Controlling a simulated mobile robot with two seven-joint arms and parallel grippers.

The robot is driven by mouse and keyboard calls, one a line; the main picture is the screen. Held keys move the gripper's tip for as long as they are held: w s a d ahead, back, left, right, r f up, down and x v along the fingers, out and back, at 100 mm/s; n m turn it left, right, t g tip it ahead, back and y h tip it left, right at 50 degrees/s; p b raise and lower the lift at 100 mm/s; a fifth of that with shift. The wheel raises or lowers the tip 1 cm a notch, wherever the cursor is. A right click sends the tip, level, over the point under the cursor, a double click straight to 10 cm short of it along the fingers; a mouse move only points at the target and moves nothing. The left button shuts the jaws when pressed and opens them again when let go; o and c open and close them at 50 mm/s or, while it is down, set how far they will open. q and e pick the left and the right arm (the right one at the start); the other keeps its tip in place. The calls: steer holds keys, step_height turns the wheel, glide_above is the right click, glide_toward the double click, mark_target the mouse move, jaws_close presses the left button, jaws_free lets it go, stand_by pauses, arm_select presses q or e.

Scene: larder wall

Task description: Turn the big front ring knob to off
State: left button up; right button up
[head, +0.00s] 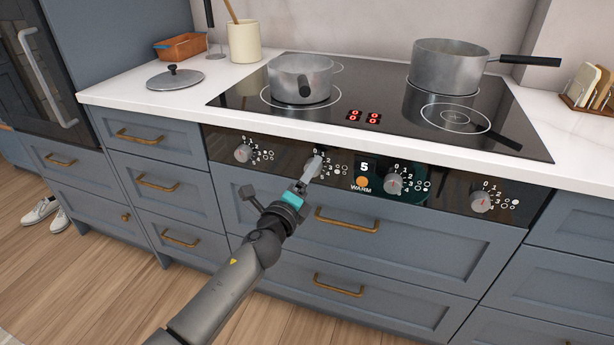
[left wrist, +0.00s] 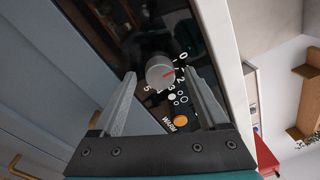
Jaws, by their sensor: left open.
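Several round grey knobs sit in a row on the dark control panel (head: 220,144) below the cooktop. My left gripper (head: 315,163) is at the second knob from the left and largely hides it in the head view. In the left wrist view this knob (left wrist: 159,70) shows ahead between the open fingertips of my left gripper (left wrist: 160,76), with no clear contact. Its orange-red mark points to the side of the low numbers, near 1 or 2. Ring symbols stand beside its scale; which ring they mark is too small to tell. My right gripper is not in view.
A small pot (head: 300,82) stands on the front left ring and a larger pot (head: 448,68) at the back right. The white counter edge (head: 390,153) runs above the panel. The WARM button (head: 362,182) is close right of the gripper. Drawer handles (head: 347,220) stick out below.

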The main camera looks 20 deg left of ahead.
arm_select(q)
steer(key=shift+s, duration=0.1)
steer(key=s+a+p, duration=0.1)
steer(key=s, duration=1.4)
steer(key=shift+a+f, duration=0.15)
steer(key=shift+f, duration=0.1)
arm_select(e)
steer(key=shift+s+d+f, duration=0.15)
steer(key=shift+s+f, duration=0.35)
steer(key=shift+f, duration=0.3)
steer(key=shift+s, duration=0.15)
